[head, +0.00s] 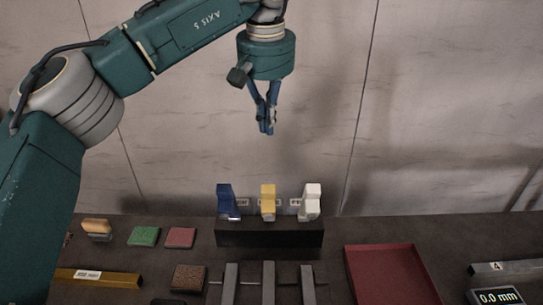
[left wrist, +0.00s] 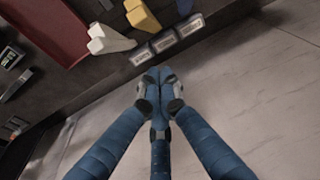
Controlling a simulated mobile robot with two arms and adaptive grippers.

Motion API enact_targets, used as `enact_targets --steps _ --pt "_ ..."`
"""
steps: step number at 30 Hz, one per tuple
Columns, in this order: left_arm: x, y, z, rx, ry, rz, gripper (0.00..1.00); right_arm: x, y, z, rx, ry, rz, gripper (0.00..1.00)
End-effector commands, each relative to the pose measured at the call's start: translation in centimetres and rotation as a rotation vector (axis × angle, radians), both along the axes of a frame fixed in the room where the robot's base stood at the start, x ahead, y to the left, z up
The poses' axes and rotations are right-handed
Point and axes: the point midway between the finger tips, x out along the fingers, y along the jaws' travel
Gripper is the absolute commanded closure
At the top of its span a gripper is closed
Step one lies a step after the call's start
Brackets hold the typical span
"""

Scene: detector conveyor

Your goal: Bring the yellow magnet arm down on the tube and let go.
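The yellow magnet arm (head: 268,198) stands upright in the middle of a black block (head: 270,238), between a blue arm (head: 226,200) and a white arm (head: 312,200). In the left wrist view the yellow arm (left wrist: 141,16) shows beyond the fingertips, between the white arm (left wrist: 105,40) and the blue arm (left wrist: 184,6). My left gripper (head: 266,127) hangs above the yellow arm in the picture, clear of it. Its fingertips (left wrist: 159,82) are together, with nothing visible between them. I cannot pick out the tube. My right gripper is not in view.
A red tray (head: 372,284) lies at the right, near a 0.0 mm display (head: 497,298). Grey bars (head: 269,284) stand in front of the block. Green (head: 144,236) and pink (head: 180,238) pads, a brown block (head: 188,278) and a gold bar (head: 98,278) lie left. A wall stands behind.

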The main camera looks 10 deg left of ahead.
Motion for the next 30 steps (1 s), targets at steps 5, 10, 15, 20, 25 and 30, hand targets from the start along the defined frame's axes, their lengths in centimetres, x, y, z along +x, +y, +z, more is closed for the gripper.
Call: enact_targets --steps 5,10,15,20,25,30 --pt "0.2 0.3 -1.0 0.011 -0.001 -0.004 1.00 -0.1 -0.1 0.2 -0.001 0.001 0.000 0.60" --pt "0.7 0.5 -4.1 0.010 0.002 -0.002 1.00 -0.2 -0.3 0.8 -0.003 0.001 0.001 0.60" --pt "1.4 0.6 -7.7 0.009 0.003 -0.003 1.00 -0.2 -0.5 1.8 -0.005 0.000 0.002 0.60" --pt "0.9 0.5 -9.8 0.008 -0.002 -0.006 1.00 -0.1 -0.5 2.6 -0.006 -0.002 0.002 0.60" --pt "-0.7 0.1 -10.6 0.007 -0.003 -0.004 1.00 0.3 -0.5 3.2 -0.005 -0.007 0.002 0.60" --pt "-1.6 -0.1 -11.1 0.006 -0.003 -0.002 1.00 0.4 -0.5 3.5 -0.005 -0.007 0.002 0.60"
